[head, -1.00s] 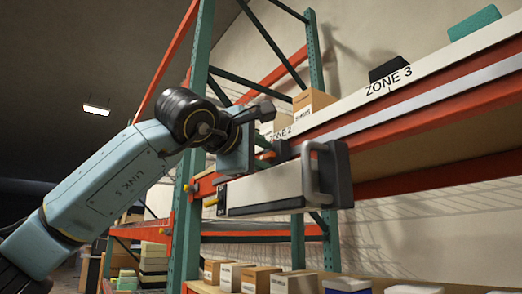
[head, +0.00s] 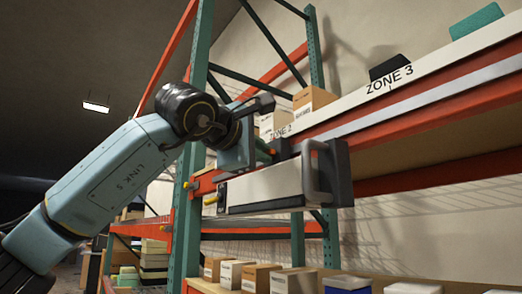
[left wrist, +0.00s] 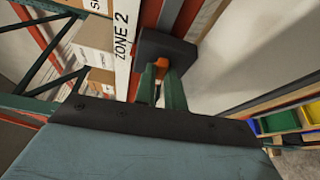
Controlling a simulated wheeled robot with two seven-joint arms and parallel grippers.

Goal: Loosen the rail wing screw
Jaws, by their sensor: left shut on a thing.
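The rail wing screw (left wrist: 161,66) shows as a small orange piece against a dark clamp block in the left wrist view. My left gripper (left wrist: 162,86) has its two green fingers shut on it, one on each side, and they hide most of it. In the head view my left gripper (head: 266,151) reaches the rail from the left, just above the white console (head: 265,188) with its grey handle. The screw is barely visible there. The dark clamp block (left wrist: 168,46) sits against the orange beam. My right gripper is not in view.
The orange shelf beam (head: 430,120) with the zone labels runs off to the right. A green rack post (head: 188,215) stands behind my wrist. Boxes (head: 312,101) stand on the upper shelf, and several cartons (head: 258,277) on the lower one.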

